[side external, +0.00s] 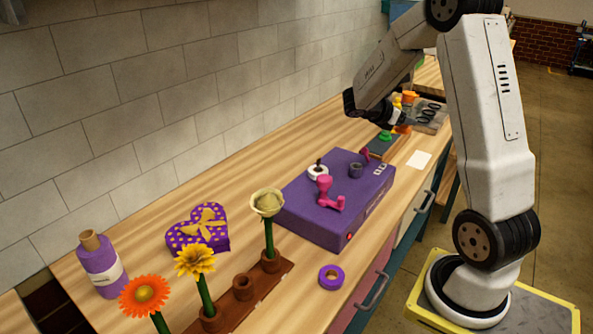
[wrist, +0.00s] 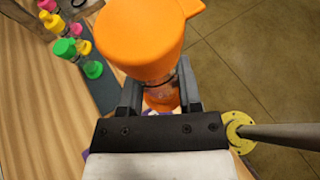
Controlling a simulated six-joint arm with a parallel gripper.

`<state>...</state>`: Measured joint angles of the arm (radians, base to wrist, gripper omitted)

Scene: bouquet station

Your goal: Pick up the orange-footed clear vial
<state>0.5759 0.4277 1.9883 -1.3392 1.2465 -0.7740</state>
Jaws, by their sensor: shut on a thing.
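The orange-footed clear vial (wrist: 160,93) is between the two fingers of my gripper (wrist: 159,82) in the wrist view. My gripper is shut on its clear middle. A large orange end (wrist: 142,42) faces the camera, and more orange shows below the clear part. In the side view, orange parts (side external: 409,96) show at my gripper (side external: 397,117), partly hidden by the dark wrist. I cannot tell there whether the vial is clear of its rack.
A dark rack (wrist: 97,62) holds pink, yellow and green vials (wrist: 91,69). A purple box (side external: 310,218) with pink and dark fittings stands nearer, beside flowers in a brown holder (side external: 222,303), a purple bottle (side external: 101,265), a heart box (side external: 198,230) and a purple ring (side external: 331,277).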

